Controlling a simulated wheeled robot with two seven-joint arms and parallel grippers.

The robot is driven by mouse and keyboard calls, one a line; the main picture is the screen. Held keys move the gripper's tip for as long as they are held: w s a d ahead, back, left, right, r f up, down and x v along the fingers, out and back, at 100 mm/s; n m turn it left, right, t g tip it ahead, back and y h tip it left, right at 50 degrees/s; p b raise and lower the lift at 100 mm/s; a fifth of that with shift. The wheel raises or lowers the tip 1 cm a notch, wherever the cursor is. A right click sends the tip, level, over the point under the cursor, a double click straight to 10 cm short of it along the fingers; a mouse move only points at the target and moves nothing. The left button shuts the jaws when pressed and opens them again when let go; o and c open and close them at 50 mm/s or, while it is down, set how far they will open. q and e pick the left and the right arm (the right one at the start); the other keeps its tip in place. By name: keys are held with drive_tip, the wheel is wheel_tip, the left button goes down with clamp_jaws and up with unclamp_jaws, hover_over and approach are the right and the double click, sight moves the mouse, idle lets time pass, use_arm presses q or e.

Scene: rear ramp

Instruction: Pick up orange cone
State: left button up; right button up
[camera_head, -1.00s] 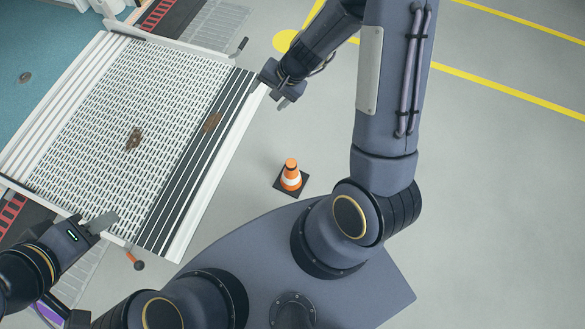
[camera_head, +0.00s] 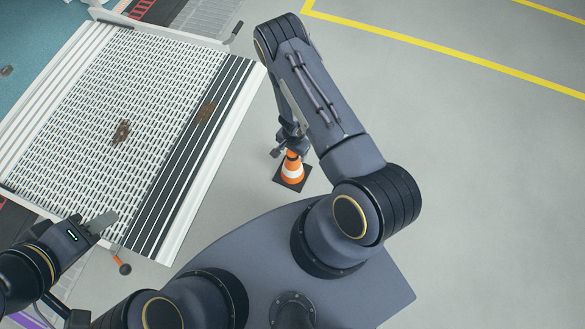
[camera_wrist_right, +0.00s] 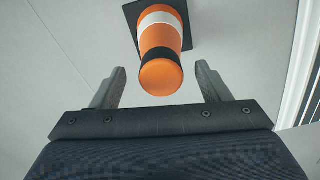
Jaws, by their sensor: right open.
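The orange cone (camera_head: 292,172) with a white band and black square base stands upright on the grey floor, right of the ramp. My right gripper (camera_head: 284,146) is just above the cone's top in the head view and covers part of it. In the right wrist view the cone (camera_wrist_right: 160,42) lies ahead, its tip between the two spread fingers (camera_wrist_right: 160,86) and apart from both. The right gripper is open and empty. My left gripper (camera_head: 100,224) is over the ramp's lower left edge; whether its jaws are open is unclear.
The ramp (camera_head: 150,110), with a perforated white surface and black strips, fills the left side. An orange-knobbed lever (camera_head: 123,268) sticks out at its near edge and a dark lever (camera_head: 236,30) at its far corner. The floor (camera_head: 480,180) right of my arm is clear.

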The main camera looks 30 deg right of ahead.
sight(293, 164)
wheel_tip(293, 164, down, 3)
drive_tip(key=shift+r, duration=0.15)
drive_tip(key=shift+w+r, duration=0.1)
clamp_jaws()
idle(0.3)
